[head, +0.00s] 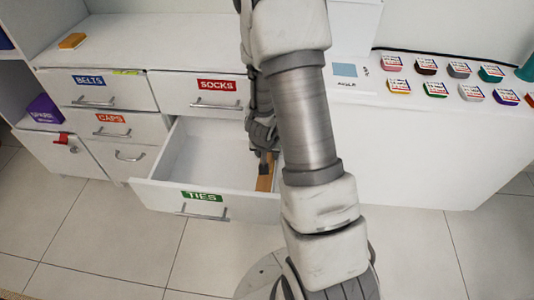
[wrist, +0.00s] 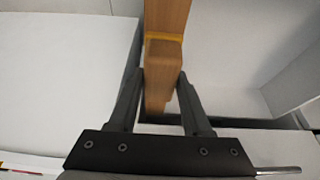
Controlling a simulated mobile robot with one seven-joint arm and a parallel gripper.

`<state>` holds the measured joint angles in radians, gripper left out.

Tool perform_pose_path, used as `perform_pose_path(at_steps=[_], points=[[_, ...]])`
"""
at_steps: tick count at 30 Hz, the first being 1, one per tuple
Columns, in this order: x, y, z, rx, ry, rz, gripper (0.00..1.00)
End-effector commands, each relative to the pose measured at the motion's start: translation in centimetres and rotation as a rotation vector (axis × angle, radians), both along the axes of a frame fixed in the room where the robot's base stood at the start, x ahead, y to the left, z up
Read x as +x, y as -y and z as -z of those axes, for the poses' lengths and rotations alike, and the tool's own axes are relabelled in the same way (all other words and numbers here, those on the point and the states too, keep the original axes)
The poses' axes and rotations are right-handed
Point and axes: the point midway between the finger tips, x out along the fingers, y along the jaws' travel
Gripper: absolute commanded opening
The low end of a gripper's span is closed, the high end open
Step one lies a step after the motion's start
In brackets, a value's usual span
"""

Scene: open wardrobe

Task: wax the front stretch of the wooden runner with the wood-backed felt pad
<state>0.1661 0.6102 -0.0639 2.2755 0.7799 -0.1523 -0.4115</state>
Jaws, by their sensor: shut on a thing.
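The open drawer labelled TIES (head: 160,187) is pulled out in the head view. The wooden runner (head: 266,181) lies along its right side, partly hidden by my arm. In the wrist view the runner (wrist: 167,14) runs up the middle of the picture. My gripper (head: 264,163) is down inside the drawer at the runner. In the wrist view my gripper (wrist: 160,78) is shut on the wood-backed felt pad (wrist: 165,52), a brown block with a yellow band at its far edge. The pad appears to be over the runner. Whether its felt face touches the wood is hidden.
Closed drawers labelled BELTS (head: 89,91), SOCKS (head: 215,96) and CAPS (head: 110,128) surround the open one. A yellow-orange block (head: 72,41) lies on the top at left. Several coloured tins (head: 435,89) stand on the white surface at right. The drawer's left part is empty.

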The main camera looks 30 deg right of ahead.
Motion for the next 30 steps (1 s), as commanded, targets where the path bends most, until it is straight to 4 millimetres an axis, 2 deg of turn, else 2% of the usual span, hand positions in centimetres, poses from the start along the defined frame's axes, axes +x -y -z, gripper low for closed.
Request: perform_pose_path(at_steps=[23,30], points=[[0.1,0.0,0.8,0.0,0.0,0.0,0.0],[1.2,0.9,0.6,-0.002,0.0,-0.001,0.0]])
